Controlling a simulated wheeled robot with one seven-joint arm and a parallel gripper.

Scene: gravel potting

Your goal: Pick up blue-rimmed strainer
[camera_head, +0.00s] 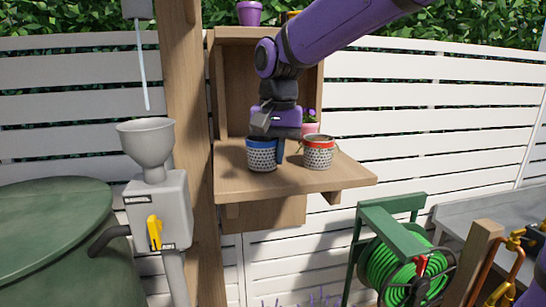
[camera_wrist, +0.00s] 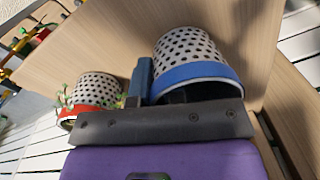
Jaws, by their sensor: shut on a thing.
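The blue-rimmed strainer (camera_head: 262,156) is a white cup with dark holes and a blue rim, upright on the left of the wooden shelf. It also shows in the wrist view (camera_wrist: 191,55). My gripper (camera_head: 278,147) reaches down to its right side and is shut on it. One blue-grey finger (camera_wrist: 140,82) shows outside the wall, on the side facing the red-rimmed strainer; the other finger is hidden. I cannot tell whether the strainer's base is off the shelf.
A red-rimmed strainer (camera_head: 318,153) stands close to the right on the wooden shelf (camera_head: 290,184). A pink flower pot (camera_head: 311,128) stands behind it. A wooden post (camera_head: 185,110) and grey funnel (camera_head: 147,140) are left. The shelf's front right is clear.

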